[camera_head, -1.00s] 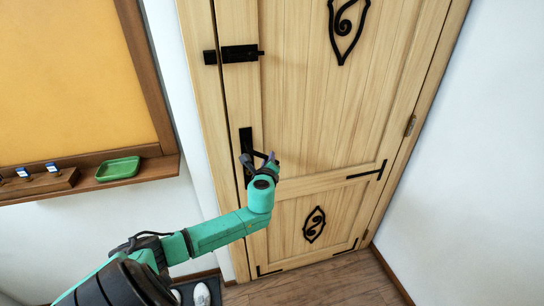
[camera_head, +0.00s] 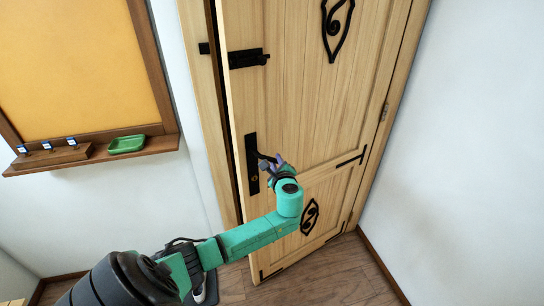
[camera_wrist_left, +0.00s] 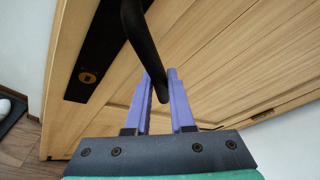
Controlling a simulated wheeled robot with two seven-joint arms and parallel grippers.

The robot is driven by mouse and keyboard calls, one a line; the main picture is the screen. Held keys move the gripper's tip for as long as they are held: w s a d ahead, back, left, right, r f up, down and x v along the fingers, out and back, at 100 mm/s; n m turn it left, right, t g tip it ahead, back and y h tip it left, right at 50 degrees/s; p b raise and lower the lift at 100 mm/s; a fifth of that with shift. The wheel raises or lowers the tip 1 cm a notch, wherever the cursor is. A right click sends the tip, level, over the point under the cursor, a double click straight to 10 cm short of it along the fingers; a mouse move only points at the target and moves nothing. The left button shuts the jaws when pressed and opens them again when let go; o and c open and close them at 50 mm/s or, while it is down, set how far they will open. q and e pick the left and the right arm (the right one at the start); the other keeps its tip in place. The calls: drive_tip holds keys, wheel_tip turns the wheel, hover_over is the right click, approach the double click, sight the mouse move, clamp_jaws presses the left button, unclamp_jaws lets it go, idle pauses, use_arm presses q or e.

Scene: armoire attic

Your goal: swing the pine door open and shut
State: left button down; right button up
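The pine door (camera_head: 305,110) stands slightly ajar, with a dark gap along its left edge beside the frame. Its hinges are on the right side. A black lever handle (camera_wrist_left: 141,35) sticks out from a black plate (camera_head: 252,165) near the door's left edge. My left gripper (camera_head: 274,163) is at this handle. In the left wrist view its purple fingers (camera_wrist_left: 160,77) stand on both sides of the lever's end and appear closed on it. My right gripper is in neither view.
A black bolt latch (camera_head: 247,58) sits higher on the door. To the left, a yellow board (camera_head: 75,65) has a ledge with a green tray (camera_head: 127,145). A white wall (camera_head: 470,150) stands close on the right. The wooden floor (camera_head: 335,275) before the door looks clear.

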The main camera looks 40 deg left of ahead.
use_arm(q)
drive_tip(key=s+d+p, duration=0.1)
drive_tip(key=d, duration=0.9)
drive_tip(key=shift+s+d, duration=0.2)
drive_tip(key=shift+s, duration=0.2)
drive_tip(key=c, duration=0.8)
unclamp_jaws()
drive_tip(key=shift+a, duration=0.2)
drive_tip(key=shift+d, duration=0.1)
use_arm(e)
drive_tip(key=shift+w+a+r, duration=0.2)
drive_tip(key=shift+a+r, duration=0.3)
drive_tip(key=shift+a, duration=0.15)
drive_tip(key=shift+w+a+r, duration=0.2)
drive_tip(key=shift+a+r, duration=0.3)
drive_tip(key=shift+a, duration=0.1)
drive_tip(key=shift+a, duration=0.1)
use_arm(q)
drive_tip(key=b+v, duration=0.2)
drive_tip(key=v, duration=1.2)
drive_tip(key=shift+s+d, duration=0.1)
drive_tip(key=shift+s, duration=0.1)
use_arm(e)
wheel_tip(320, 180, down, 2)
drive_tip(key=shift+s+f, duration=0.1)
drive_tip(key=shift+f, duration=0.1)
